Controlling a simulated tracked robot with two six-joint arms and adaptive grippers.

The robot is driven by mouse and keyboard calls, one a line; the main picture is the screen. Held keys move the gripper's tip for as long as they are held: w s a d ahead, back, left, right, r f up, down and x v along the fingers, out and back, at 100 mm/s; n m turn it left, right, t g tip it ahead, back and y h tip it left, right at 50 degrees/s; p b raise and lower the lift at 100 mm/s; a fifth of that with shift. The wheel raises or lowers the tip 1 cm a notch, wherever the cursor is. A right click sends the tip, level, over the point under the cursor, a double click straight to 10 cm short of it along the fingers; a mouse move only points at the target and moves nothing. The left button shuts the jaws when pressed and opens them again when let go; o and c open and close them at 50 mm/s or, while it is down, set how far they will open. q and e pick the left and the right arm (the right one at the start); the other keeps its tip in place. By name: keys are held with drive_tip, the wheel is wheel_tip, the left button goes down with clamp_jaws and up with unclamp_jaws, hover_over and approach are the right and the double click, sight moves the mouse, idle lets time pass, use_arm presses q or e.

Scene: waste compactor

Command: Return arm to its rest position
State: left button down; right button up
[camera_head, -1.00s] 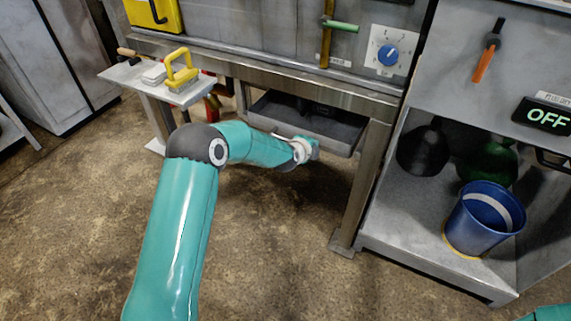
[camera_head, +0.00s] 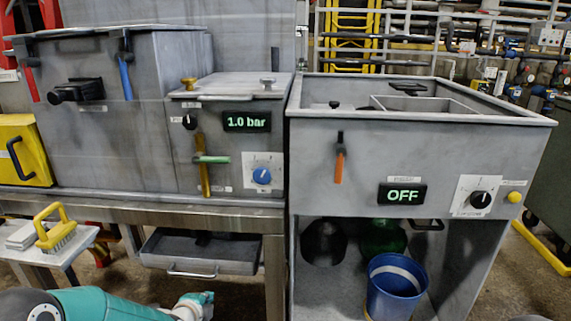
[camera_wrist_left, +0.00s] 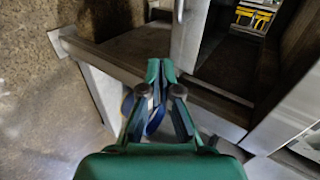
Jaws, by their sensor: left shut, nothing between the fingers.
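My left arm, teal with a dark elbow, comes in along the bottom left of the head view. My left gripper (camera_head: 204,300) is at its end, low in front of the bench and below the pull-out tray (camera_head: 205,262). In the left wrist view the left gripper (camera_wrist_left: 160,72) shows its fingers together, with nothing held between them. My right gripper is not in view.
A yellow-handled brush (camera_head: 54,235) lies on a small side table (camera_head: 80,240) at left. A blue bucket (camera_head: 395,285) stands on the lower shelf of the right unit, whose display (camera_head: 403,194) reads OFF. The pressure display (camera_head: 247,121) reads 1.0 bar.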

use_arm(q)
drive_tip(key=s+d+f+n+g+h, duration=0.1)
drive_tip(key=s+d+f+n+g, duration=0.2)
drive_tip(key=s+f, duration=0.5)
drive_tip(key=s+d+f+n+g+h, duration=0.1)
drive_tip(key=s+d+f+g, duration=0.2)
drive_tip(key=s+d+f, duration=0.35)
drive_tip(key=s+d+f+n+g+h, duration=0.1)
drive_tip(key=s+f+n+g, duration=0.1)
drive_tip(key=s+n, duration=0.65)
drive_tip(key=s+d+f+n+g+h, duration=0.1)
drive_tip(key=s+d+f+n+g, duration=0.15)
drive_tip(key=s+n, duration=0.6)
wheel_tip(320, 180, up, 25)
drive_tip(key=s+p, duration=0.1)
drive_tip(key=p, duration=2.3)
drive_tip(key=shift+s+a+m, duration=0.3)
drive_tip(key=shift+s+m, duration=0.05)
drive_tip(key=shift+m, duration=0.05)
drive_tip(key=shift+f, duration=0.1)
